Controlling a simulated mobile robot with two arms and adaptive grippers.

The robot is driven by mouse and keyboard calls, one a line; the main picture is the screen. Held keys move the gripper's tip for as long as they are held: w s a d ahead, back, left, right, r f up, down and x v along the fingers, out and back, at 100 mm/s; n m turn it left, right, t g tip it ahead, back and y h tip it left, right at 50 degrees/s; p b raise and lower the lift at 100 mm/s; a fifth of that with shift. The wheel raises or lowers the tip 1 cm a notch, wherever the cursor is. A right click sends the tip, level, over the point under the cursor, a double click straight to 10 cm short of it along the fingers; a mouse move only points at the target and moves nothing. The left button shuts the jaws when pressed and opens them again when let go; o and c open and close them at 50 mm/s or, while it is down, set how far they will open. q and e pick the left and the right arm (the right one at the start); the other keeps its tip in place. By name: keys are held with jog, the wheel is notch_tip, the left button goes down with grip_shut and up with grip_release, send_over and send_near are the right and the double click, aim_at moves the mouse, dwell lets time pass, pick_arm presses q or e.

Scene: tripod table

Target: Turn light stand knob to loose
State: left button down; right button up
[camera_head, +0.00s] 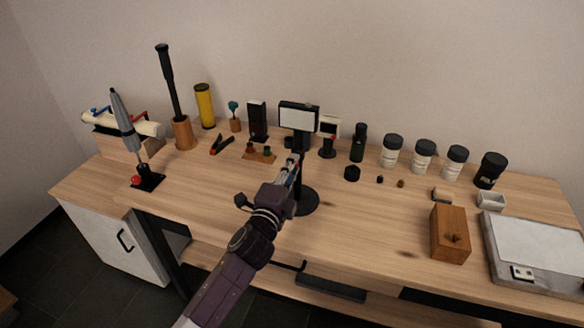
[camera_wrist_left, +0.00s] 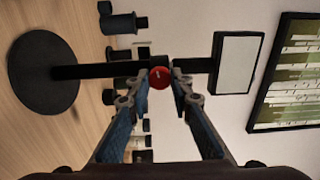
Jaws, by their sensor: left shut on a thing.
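The light stand has a round black base (camera_head: 310,202) on the table, a thin black pole and a white panel (camera_head: 298,116) on top. The wrist view shows it sideways, with the base (camera_wrist_left: 40,75) at left and the white panel (camera_wrist_left: 236,62) at right. Its small red knob (camera_wrist_left: 159,77) sits on the pole between my fingertips. My left gripper (camera_head: 296,160) is shut on the knob, with a finger on either side of it. In the head view the gripper hides the knob and part of the pole. My right gripper is not in view.
A small display (camera_head: 328,132), a dark bottle (camera_head: 358,143) and several white jars (camera_head: 423,156) stand behind and to the right. A wooden box (camera_head: 450,234) and a grey case (camera_head: 535,250) are at right. The front middle tabletop (camera_head: 370,225) is clear.

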pick_arm(q)
jog(key=shift+n, duration=0.7)
jog(key=c, duration=1.7)
grip_release()
jog(key=v, duration=1.2)
